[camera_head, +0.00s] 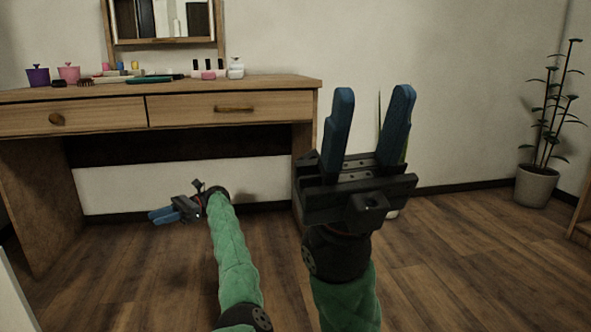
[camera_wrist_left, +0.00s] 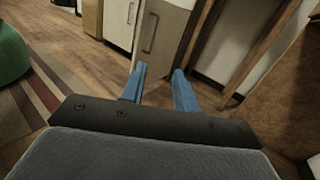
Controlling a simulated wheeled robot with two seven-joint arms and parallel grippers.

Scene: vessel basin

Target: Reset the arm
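My left gripper (camera_head: 157,214) is low in front of the dressing table, its blue fingers pointing left in the head view. In the left wrist view its two blue fingers (camera_wrist_left: 159,70) stand apart with nothing between them. My right gripper (camera_head: 371,95) is raised upright to the right of the dressing table, close to the head camera. Its blue fingers are spread apart and hold nothing.
The wooden dressing table (camera_head: 222,88) carries cups, bottles and small cosmetics, with a mirror (camera_head: 163,42) behind. A potted plant (camera_head: 537,186) stands at the right. The floor (camera_head: 470,250) between is clear. The left wrist view shows a cabinet (camera_wrist_left: 160,35) and wooden legs.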

